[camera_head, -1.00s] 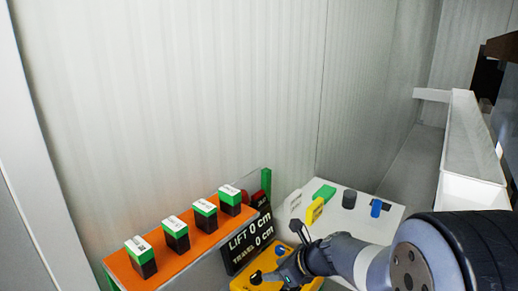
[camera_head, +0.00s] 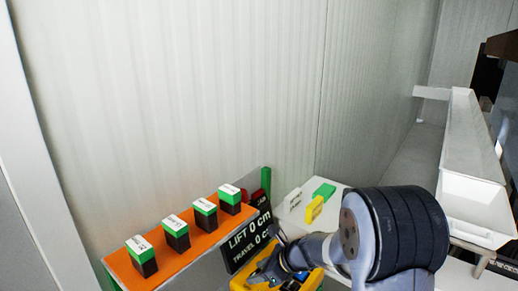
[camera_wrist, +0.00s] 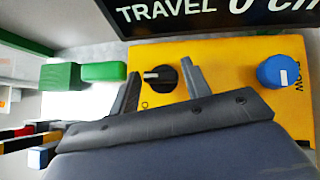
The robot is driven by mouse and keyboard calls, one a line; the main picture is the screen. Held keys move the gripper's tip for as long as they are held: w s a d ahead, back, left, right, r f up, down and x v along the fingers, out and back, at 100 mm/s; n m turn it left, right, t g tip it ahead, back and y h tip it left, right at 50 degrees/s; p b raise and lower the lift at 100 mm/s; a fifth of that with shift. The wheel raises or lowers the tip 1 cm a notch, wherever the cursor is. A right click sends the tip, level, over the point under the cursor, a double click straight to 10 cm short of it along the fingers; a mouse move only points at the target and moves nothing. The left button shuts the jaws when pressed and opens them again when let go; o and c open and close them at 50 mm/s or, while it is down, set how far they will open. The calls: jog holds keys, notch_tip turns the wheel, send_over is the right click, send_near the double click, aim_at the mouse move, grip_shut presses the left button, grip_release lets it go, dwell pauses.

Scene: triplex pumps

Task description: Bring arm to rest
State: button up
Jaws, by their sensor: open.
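My gripper (camera_head: 266,270) is low at the bottom of the head view, over the yellow control box (camera_head: 240,286). In the wrist view the two fingers of my gripper (camera_wrist: 161,86) are apart, with a black knob (camera_wrist: 168,76) showing between them on the yellow box (camera_wrist: 225,60). I cannot tell whether the fingers touch the knob. A blue knob (camera_wrist: 278,72) sits to the right on the same box. My arm reaches in from the lower right and hides part of the white table.
A black display (camera_head: 245,240) reading lift and travel 0 cm stands behind the box. An orange shelf (camera_head: 204,240) with several green-and-black blocks is on the left. The white table (camera_head: 333,212) holds a green block (camera_head: 324,190) and a yellow block (camera_head: 314,210). A corrugated wall stands behind.

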jog(key=n+g, duration=0.1)
jog(key=n, duration=0.1)
jog(key=n+g+p, duration=0.1)
jog(key=g, duration=0.1)
jog(key=n+g+y+p, duration=0.1)
jog(key=n, duration=0.1)
jog(key=shift+w+n, duration=0.3)
jog(key=n+g+p, duration=0.1)
jog(key=n+g, duration=0.2)
jog(key=shift+w, duration=0.15)
jog(key=shift+w+d+r+n+h, duration=0.15)
jog(key=shift+n+h, duration=0.15)
jog(key=shift+n, duration=0.2)
jog(key=b+v, duration=0.1)
jog(key=v, duration=0.8)
jog(key=shift+b, duration=0.4)
